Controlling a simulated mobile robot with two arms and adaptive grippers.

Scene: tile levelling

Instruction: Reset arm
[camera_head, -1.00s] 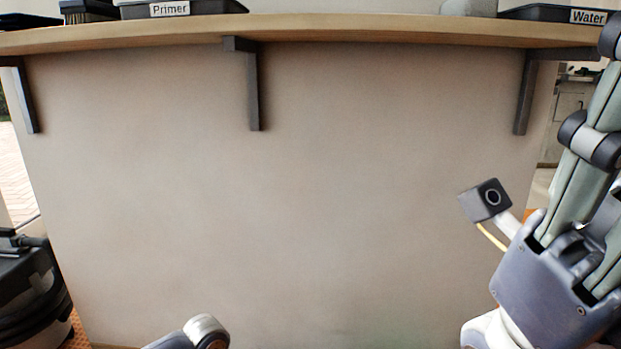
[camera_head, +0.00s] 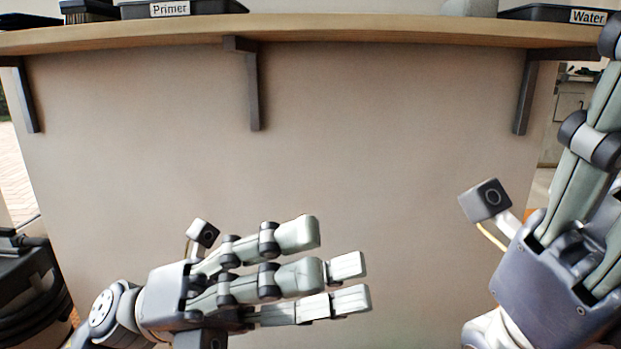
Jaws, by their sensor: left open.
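My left gripper (camera_head: 335,268) is in the lower middle of the head view, in front of the bare wall below the counter. Its fingers point right and are spread apart, with nothing between them. My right gripper (camera_head: 590,165) is at the right edge, pointing up beside the counter's right end. Its fingertips are cut off by the frame, so how far they are apart does not show.
A wooden counter (camera_head: 385,30) on dark brackets (camera_head: 254,90) spans the top. On it are a tray labelled Primer (camera_head: 185,9), a brush (camera_head: 88,10) and a tray labelled Water (camera_head: 560,13). A black machine (camera_head: 30,290) stands at the lower left.

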